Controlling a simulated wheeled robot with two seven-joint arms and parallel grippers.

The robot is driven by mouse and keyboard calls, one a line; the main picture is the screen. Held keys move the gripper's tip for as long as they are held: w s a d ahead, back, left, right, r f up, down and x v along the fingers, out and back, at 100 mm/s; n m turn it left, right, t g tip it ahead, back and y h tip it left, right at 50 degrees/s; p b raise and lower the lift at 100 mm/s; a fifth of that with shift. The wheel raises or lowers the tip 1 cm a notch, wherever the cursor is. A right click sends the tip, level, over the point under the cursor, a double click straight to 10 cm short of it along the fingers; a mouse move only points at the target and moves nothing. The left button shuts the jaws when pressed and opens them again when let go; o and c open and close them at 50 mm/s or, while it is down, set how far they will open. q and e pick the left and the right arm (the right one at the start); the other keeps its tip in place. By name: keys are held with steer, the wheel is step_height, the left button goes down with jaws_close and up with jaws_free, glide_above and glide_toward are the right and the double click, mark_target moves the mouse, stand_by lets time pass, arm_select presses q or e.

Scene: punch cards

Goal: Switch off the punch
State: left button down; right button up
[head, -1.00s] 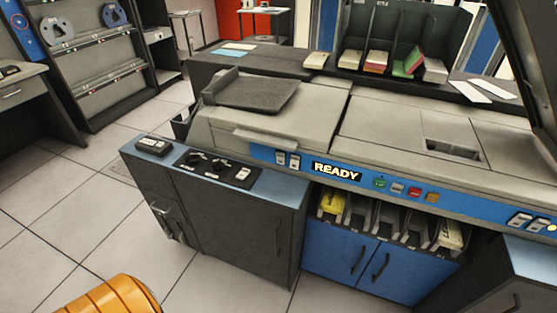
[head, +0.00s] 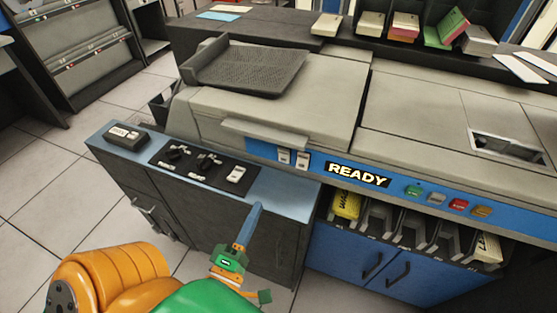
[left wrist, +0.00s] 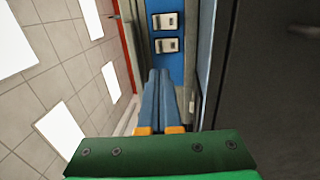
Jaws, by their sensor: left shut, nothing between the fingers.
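The punch is the large grey machine (head: 290,110) with a blue front strip and a lit READY sign (head: 357,174). Left of the sign are two white rocker switches (head: 293,157). Two such switches show at the top of the left wrist view (left wrist: 166,33) on a blue strip, beyond my fingertips. Coloured buttons (head: 447,199) sit right of the sign. My left gripper (head: 257,208) is green with blue fingers, shut and empty. It appears below the switches, by the cabinet's right front, apart from them. Its fingers point up in the left wrist view (left wrist: 165,75). My right gripper is out of view.
A low dark cabinet (head: 240,235) with a blue top stands at the left front. On it are a black panel (head: 203,166) with knobs and a white switch, and a small box (head: 126,136). Card bins (head: 400,235) are under the strip. Floor at left (head: 50,200) is clear.

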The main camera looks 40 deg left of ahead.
arm_select(q)
steer(key=p, duration=0.2)
glide_toward(283, 154)
steer(key=x, duration=0.7)
steer(key=shift+d, duration=0.1)
steer(key=shift+s, duration=0.1)
